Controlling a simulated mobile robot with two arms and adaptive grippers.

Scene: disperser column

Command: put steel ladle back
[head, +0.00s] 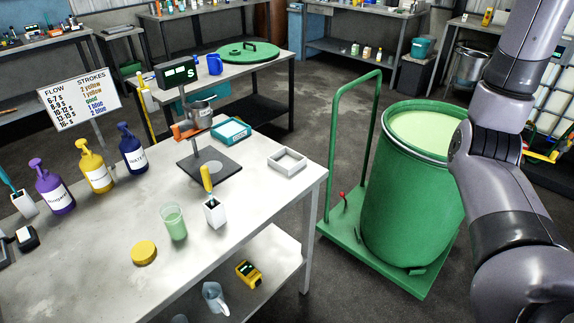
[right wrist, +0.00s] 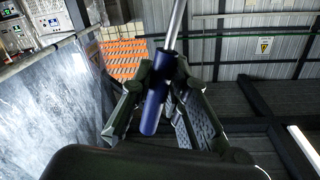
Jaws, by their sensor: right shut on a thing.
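In the right wrist view, my right gripper (right wrist: 158,82) is shut on the dark blue handle (right wrist: 151,117) of the steel ladle. Its thin steel shaft (right wrist: 176,22) runs up out of the top of the picture, and the bowl is out of view. In the head view my right arm comes in at the right, beside the green drum (head: 397,210), but its gripper and the ladle are not visible. The drum is open and holds pale green liquid (head: 425,134). My left gripper is not in view.
The drum stands on a green trolley (head: 345,242) with a tall handle. The worktable (head: 105,224) at left holds pump bottles (head: 97,170), a cup of green liquid (head: 174,222), a stand (head: 208,168) and a white open tray (head: 287,162). Floor shows between tables and trolley.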

